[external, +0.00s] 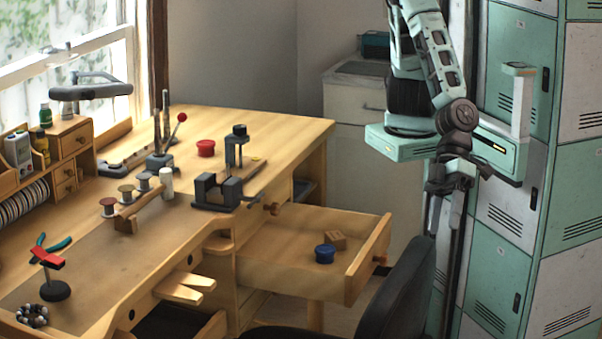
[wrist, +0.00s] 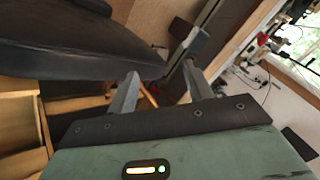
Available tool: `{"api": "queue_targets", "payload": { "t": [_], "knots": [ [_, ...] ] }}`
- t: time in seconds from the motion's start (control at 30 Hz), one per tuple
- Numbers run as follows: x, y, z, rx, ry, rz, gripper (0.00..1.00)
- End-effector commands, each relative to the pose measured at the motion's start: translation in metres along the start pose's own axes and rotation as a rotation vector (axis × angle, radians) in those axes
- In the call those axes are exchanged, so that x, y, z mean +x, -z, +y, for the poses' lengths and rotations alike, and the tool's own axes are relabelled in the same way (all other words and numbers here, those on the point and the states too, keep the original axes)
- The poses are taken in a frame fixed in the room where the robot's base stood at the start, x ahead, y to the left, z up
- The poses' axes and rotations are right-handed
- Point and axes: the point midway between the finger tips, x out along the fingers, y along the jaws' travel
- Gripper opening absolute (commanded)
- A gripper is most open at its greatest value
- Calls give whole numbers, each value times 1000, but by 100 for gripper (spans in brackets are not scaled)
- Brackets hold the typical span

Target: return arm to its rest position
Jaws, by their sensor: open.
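My gripper (external: 448,183) hangs at the end of my folded arm on the right of the external view, in front of the lockers and clear of the workbench. In the wrist view my gripper (wrist: 158,88) shows two grey fingers standing apart with nothing between them. It is open and empty. My arm's upper links rise out of the top of the external view.
A black chair (external: 398,290) stands below and left of my gripper; its dark back (wrist: 75,50) fills the wrist view's upper left. The wooden workbench (external: 285,130) has an open drawer (external: 368,262) holding a blue tin (external: 325,253) and a wooden block (external: 336,240). Lockers (external: 565,190) stand right.

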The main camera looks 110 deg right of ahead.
Motion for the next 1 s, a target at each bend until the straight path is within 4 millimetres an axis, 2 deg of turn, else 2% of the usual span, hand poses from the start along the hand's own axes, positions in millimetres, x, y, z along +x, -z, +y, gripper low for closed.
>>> {"api": "queue_targets", "payload": {
  "t": [0.03,0.07,0.17,0.3,0.5,0.73,0.8,1.0],
  "knots": [
    [-13,11,8,-65,43,-39,51],
    [-21,13,14,-111,62,-73,51],
    [-51,14,48,-265,76,-191,51],
    [-92,5,117,-446,-7,-352,51],
    [-136,-4,194,-576,-162,-502,51],
    [-179,-10,265,-652,-342,-622,51],
    [-193,0,248,-653,-329,-620,51],
    [-219,14,229,-654,-325,-620,51]
  ]
}}
